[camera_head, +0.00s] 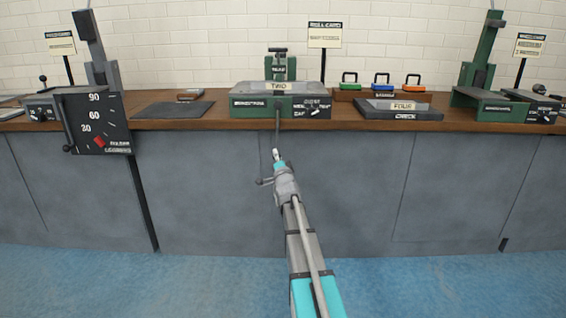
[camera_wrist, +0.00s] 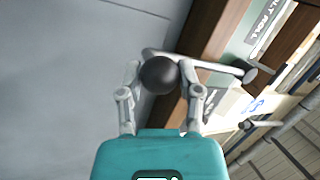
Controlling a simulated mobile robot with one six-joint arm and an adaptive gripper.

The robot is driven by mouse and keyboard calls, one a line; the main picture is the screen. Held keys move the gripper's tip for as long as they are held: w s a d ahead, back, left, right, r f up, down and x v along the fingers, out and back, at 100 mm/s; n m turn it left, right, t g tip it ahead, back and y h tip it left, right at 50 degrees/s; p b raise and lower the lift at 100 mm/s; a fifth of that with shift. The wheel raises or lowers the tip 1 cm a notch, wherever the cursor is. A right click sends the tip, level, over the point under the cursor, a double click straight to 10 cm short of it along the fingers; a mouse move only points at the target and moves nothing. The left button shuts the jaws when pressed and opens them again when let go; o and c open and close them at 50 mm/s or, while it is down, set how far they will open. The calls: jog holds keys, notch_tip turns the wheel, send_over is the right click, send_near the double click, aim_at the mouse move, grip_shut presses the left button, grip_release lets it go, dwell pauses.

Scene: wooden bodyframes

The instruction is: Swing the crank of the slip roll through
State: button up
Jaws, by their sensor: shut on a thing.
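The slip roll appears to be the green machine (camera_head: 245,101) in the middle of the bench, with a plate reading TWO on top. Its crank arm (camera_head: 277,122) hangs down from the front, over the bench edge. In the wrist view the grey crank arm (camera_wrist: 215,65) runs from its pivot at the right to a black ball knob (camera_wrist: 158,75). My gripper (camera_head: 277,156) is at the low end of the crank, in front of the grey bench front. In the wrist view its fingers (camera_wrist: 160,85) are shut on the knob, one on each side.
A black dial board (camera_head: 92,120) marked 90, 60 and 30 hangs at the left bench edge. A dark plate (camera_head: 172,110) lies left of the machine. Green, blue and orange handled blocks (camera_head: 382,83) stand right. Another green machine (camera_head: 480,95) is far right. The floor (camera_head: 150,285) is clear.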

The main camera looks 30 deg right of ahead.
jog(key=s, duration=0.2)
jog(key=s+d+t+y, duration=0.1)
jog(key=s, duration=0.1)
jog(key=s+d+m+y, duration=0.1)
jog(key=s, duration=0.1)
jog(key=shift+s+d+r+b, duration=0.2)
jog(key=shift+s+r+b, duration=0.05)
jog(key=shift+r+b, duration=0.1)
grip_shut()
jog(key=s+d+f+m+g+y, duration=0.1)
jog(key=s+f+y, duration=0.3)
jog(key=s, duration=0.4)
jog(key=shift+s+d+f+m+y+b, duration=0.25)
jog(key=shift+d+m+y+b, duration=0.2)
jog(key=shift+m+y, duration=0.25)
jog(key=shift+w, duration=0.15)
jog(key=w+a+r+p, duration=0.1)
jog(key=w, duration=0.5)
jog(key=w+a+r+p, duration=0.1)
jog(key=w+a, duration=0.1)
jog(key=w, duration=0.4)
jog(key=shift+w+r+p, duration=0.15)
jog(key=shift+r+p, duration=0.1)
jog(key=shift+p, duration=0.05)
jog(key=shift+a, duration=0.1)
